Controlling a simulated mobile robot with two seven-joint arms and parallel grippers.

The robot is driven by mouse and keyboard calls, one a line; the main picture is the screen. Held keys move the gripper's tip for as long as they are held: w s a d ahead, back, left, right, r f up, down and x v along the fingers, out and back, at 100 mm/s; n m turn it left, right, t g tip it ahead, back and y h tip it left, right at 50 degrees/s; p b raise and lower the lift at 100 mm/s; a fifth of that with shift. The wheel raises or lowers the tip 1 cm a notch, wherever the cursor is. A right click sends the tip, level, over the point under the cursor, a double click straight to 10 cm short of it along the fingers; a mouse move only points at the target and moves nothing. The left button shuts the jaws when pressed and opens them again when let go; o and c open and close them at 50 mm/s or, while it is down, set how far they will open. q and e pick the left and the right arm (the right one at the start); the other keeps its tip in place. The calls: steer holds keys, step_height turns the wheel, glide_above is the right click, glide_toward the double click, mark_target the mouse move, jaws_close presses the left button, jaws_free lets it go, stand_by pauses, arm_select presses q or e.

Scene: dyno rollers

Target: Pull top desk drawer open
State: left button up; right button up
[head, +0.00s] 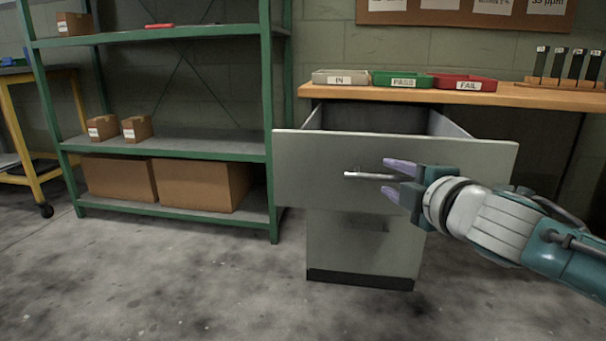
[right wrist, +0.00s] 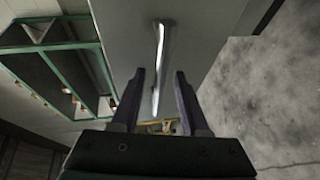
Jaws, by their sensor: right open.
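The grey top desk drawer (head: 310,165) stands well out from under the wooden desk top, and its inside shows from above. Its bar handle (head: 360,175) is on the front panel. My right gripper (head: 393,178) is open at the right part of the handle. In the right wrist view the handle (right wrist: 159,60) runs toward the gap between the two fingers of the gripper (right wrist: 158,100), and the fingers are apart from each other. I cannot tell whether a finger touches the handle. My left gripper is not in view.
A lower drawer (head: 345,245) is shut below. The desk top (head: 515,95) holds grey (head: 328,77), green (head: 390,79) and red trays (head: 475,83). A green shelf rack (head: 269,120) with cardboard boxes stands at left. The floor (head: 200,285) in front is clear.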

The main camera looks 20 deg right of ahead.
steer(key=shift+s, duration=0.15)
steer(key=shift+s+a+r+p, duration=0.1)
steer(key=shift+s+r+p, duration=0.05)
steer(key=shift+s+p, duration=0.25)
steer(key=p+v, duration=0.3)
steer(key=v, duration=0.5)
steer(key=shift+s, duration=0.4)
steer(key=shift+r, duration=0.15)
